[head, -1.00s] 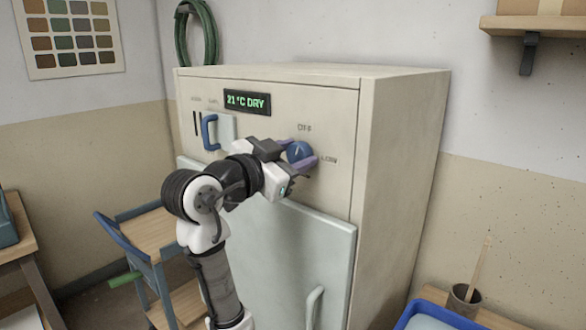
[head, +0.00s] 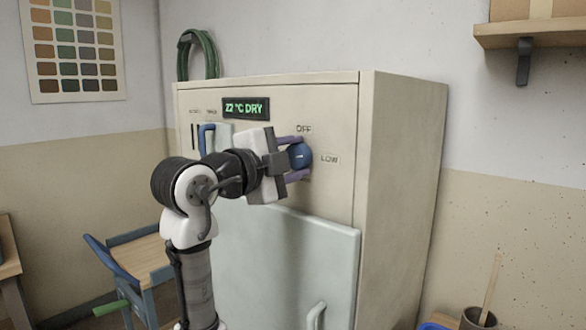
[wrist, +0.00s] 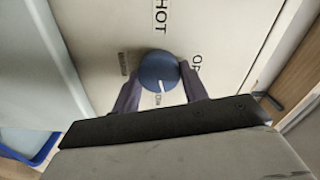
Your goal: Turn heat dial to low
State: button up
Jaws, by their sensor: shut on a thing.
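A round blue dial (head: 301,155) with a white mark sits on the upper front of a cream kiln-like cabinet (head: 415,190). The label OFF is above it and LOW to its right. My gripper (head: 297,159) is shut on the dial, one purple finger above and one below. The wrist view also shows the dial (wrist: 158,69) between my gripper's fingers (wrist: 160,76). There its white mark points down at a partly hidden label, on the side opposite HOT. OFF is to the right there. In the head view the mark looks roughly level.
A green-lettered display (head: 246,108) reads 22 °C DRY. A blue handle (head: 204,139) stands out left of my wrist. A pale door (head: 275,265) projects below the panel. A trolley (head: 140,262) stands left, and a shelf (head: 545,33) hangs upper right.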

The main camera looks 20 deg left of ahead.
jog(key=shift+f+m+b, duration=0.1)
jog(key=shift+m+b, duration=0.45)
jog(key=shift+m, duration=0.75)
jog(key=o, duration=0.9)
jog(key=shift+o, duration=0.2)
jog(key=shift+s, duration=0.1)
jog(key=b+v, duration=0.2)
jog(key=v, duration=1.1)
jog(key=shift+s+b, duration=0.35)
